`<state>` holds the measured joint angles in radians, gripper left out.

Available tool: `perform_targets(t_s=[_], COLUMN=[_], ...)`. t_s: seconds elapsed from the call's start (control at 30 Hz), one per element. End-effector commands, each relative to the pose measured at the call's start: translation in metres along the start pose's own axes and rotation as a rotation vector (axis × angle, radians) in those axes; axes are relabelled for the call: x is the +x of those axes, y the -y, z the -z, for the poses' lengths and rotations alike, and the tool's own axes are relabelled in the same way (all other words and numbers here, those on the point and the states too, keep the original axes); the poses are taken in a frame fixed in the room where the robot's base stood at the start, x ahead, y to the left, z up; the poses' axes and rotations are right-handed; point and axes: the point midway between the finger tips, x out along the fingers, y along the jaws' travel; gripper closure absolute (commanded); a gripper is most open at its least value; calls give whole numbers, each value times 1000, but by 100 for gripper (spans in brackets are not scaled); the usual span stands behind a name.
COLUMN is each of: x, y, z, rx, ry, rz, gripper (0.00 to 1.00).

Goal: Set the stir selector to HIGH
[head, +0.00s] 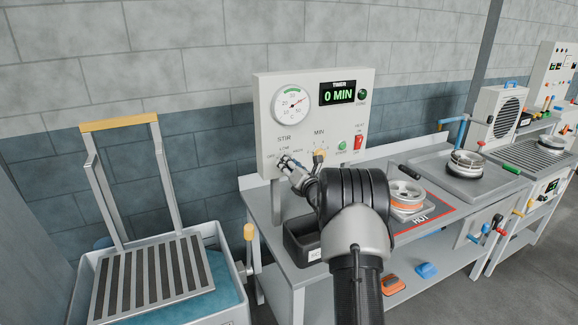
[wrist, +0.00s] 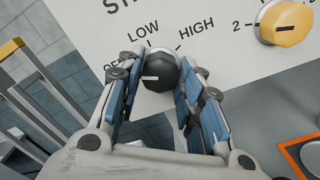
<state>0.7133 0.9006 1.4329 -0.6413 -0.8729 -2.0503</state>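The stir selector (wrist: 160,74) is a black round knob on the white control panel, with OFF, LOW and HIGH printed around it. Its short white mark lies on its left side, toward the OFF label, which a finger partly covers. My gripper (wrist: 162,84) has its blue-padded fingers on either side of the knob, the right one very near or touching it. A narrow gap seems to show on the left, so the fingers look open around the knob. In the head view my gripper (head: 290,170) covers most of the selector.
A yellow knob (wrist: 287,22) under MIN sits right of the selector. The panel (head: 272,100) carries a dial gauge (head: 291,104), a 0 MIN display (head: 338,95) and a red switch (head: 358,142). A dish on a hot plate (head: 405,193) stands right of my arm.

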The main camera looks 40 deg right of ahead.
Motion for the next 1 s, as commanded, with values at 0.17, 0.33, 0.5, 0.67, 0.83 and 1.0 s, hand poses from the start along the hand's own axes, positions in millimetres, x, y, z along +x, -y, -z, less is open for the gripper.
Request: perform_targets(t_s=[0.17, 0.33, 0.5, 0.67, 0.83, 1.0], x=[0, 0, 0, 0, 0, 0], y=[0, 0, 0, 1, 1, 1], z=[0, 0, 1, 2, 3, 3], rx=[0, 0, 15, 67, 175, 326], ry=[0, -1, -1, -1, -1, -2], rz=[0, 0, 0, -1, -2, -1], gripper=[82, 90, 90, 90, 90, 90])
